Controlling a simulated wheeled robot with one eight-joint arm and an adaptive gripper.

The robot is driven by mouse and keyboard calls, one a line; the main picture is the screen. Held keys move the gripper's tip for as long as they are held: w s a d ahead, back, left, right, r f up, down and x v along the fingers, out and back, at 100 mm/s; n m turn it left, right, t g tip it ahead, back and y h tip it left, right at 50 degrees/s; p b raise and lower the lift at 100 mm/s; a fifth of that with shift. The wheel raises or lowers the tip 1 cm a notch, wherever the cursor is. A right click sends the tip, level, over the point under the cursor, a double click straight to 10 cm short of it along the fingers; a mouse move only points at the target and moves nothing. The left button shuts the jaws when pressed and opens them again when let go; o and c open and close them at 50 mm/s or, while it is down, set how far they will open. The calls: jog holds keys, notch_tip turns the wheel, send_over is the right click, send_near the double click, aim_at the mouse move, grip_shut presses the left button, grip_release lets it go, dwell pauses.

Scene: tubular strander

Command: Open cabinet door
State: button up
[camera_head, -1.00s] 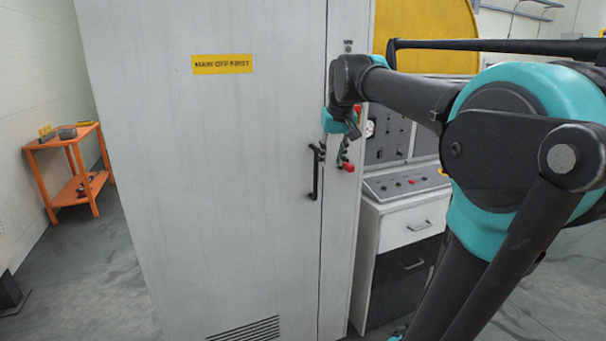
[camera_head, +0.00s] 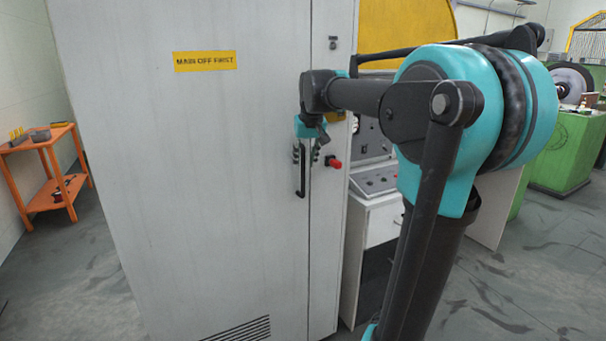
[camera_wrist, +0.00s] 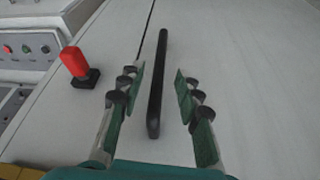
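The cabinet door (camera_head: 180,190) is a tall white panel with a yellow "MAIN OFF FIRST" label (camera_head: 205,61) and looks shut; it also fills much of the wrist view (camera_wrist: 240,80). Its black vertical bar handle (camera_head: 301,180) is near the door's right edge. In the wrist view the handle (camera_wrist: 157,85) lies between the two green fingers of my gripper (camera_wrist: 160,95), with a gap on each side. My gripper is open and not closed on the handle. In the head view my gripper (camera_head: 307,153) partly covers the handle's upper end.
A red switch (camera_head: 333,162) sticks out right of the handle, close to my gripper; it also shows in the wrist view (camera_wrist: 75,62). A control desk (camera_head: 374,180) stands to the right. An orange shelf (camera_head: 45,170) stands far left. Floor left of the cabinet is clear.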

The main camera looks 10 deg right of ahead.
aim_at(304, 169)
jog(key=x, duration=0.6)
grip_shut()
dwell(0.4)
